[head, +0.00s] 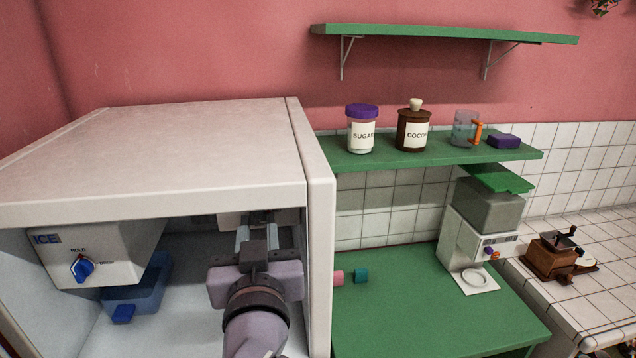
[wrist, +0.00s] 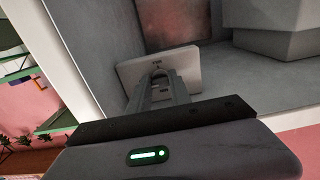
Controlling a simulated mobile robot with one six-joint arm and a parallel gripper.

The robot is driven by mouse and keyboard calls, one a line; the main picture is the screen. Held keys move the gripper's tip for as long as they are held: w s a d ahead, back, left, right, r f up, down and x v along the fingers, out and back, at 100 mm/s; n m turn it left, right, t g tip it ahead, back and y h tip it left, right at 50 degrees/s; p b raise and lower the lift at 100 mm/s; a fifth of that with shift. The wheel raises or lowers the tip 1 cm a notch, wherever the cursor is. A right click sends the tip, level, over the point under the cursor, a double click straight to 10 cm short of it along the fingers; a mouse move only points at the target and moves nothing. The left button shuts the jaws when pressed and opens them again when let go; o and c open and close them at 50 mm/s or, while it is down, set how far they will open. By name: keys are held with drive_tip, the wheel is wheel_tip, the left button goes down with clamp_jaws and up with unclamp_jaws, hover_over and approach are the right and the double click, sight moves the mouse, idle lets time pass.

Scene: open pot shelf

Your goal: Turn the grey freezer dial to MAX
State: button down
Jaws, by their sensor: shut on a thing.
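My gripper (head: 256,232) reaches inside the open white freezer (head: 318,200), at the upper right of its inside. Its fingers meet a small pale dial plate (head: 230,219), which also shows in the wrist view (wrist: 188,66). My gripper (wrist: 160,78) is shut on the grey dial in front of that plate. The fingers cover the dial almost fully, so I cannot tell where its pointer stands. A small dark mark shows on the plate just above the fingertips in the wrist view, too small to read.
Left of my gripper inside the freezer are an ice maker (head: 95,258) with a blue knob (head: 82,268) and a blue bin (head: 140,292). The freezer's roof and right wall are close around my arm. A green table (head: 400,320) stands to the right.

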drive_tip(key=shift+f+m+b, duration=0.1)
drive_tip(key=shift+m+b, duration=0.2)
drive_tip(key=shift+b, duration=0.1)
drive_tip(key=m+b, duration=1.2)
drive_tip(key=m, duration=0.1)
drive_tip(key=shift+a, duration=0.15)
drive_tip(key=shift+r+m+b, duration=0.2)
drive_tip(key=shift+m+b, duration=0.45)
drive_tip(key=shift+m, duration=0.4)
drive_tip(key=shift+r+m+b, duration=0.15)
drive_tip(key=shift+m+b, duration=0.45)
drive_tip(key=shift+m, duration=0.45)
drive_tip(key=shift+r, duration=0.1)
drive_tip(key=c, duration=1.2)
unclamp_jaws()
